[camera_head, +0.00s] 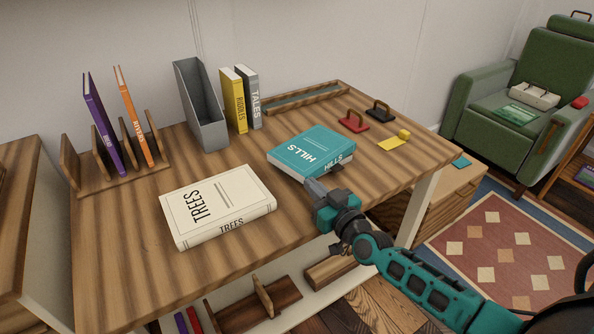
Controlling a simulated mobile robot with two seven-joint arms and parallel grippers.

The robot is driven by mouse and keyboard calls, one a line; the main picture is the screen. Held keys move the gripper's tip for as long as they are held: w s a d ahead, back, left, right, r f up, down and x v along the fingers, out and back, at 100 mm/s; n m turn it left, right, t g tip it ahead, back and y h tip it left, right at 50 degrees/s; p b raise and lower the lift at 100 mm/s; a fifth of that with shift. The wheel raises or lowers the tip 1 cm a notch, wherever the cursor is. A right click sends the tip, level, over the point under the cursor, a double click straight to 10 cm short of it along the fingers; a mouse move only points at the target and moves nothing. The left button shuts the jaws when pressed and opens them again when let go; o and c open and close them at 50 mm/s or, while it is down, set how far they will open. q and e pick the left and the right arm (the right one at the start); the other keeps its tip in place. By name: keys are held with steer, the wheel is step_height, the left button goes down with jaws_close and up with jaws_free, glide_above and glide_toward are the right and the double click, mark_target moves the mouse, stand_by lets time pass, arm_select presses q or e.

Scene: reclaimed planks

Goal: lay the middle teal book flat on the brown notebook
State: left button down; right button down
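The teal book (312,143), marked HILLS, lies cover up on the plank table, right of the middle. My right gripper (328,181) is at its near edge, with the fingers close against the spine. The fingertips are partly hidden at the book, so I cannot tell whether they are closed on it. I cannot make out a brown notebook; whether one lies under the teal book is hidden. My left gripper is not in view.
A thick cream book (218,205), marked TREES, lies left of the teal book. A wooden rack (90,182) holds purple and orange books. A grey file holder (200,105), upright yellow book (233,100) and grey book (250,97) stand behind. Red (353,125) and black handled items (379,112) sit right.

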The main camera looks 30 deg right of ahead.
steer(key=shift+w, duration=0.4)
steer(key=shift+s, duration=0.1)
steer(key=shift+s+d+p, duration=0.15)
steer(key=shift+s+p, duration=0.65)
steer(key=shift+s, duration=1.1)
